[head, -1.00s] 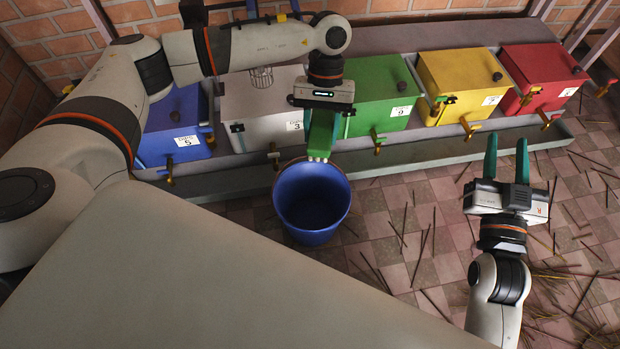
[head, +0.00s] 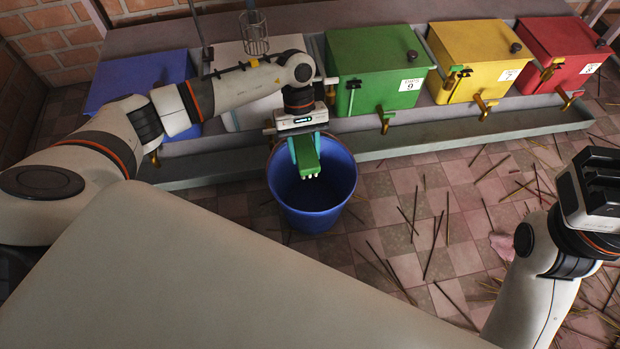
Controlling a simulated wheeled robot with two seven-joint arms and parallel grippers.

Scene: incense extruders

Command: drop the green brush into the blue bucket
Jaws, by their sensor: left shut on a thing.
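The green brush (head: 309,180) hangs with its pale bristle tips down, in front of the blue bucket's open mouth in the head view. My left gripper (head: 305,153) is shut on the brush from above. The blue bucket (head: 342,178) stands upright on the floor, and its inside looks empty around the brush. I cannot tell exactly how far the bristles reach below the rim. My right gripper (head: 595,185) is at the right edge, well away from the bucket. Its fingers do not show clearly.
Blue (head: 135,82), white (head: 232,65), green (head: 375,65), yellow (head: 478,55) and red (head: 560,50) boxes with taps line a grey trough (head: 440,135) behind the bucket. Thin sticks (head: 440,225) litter the tiled floor.

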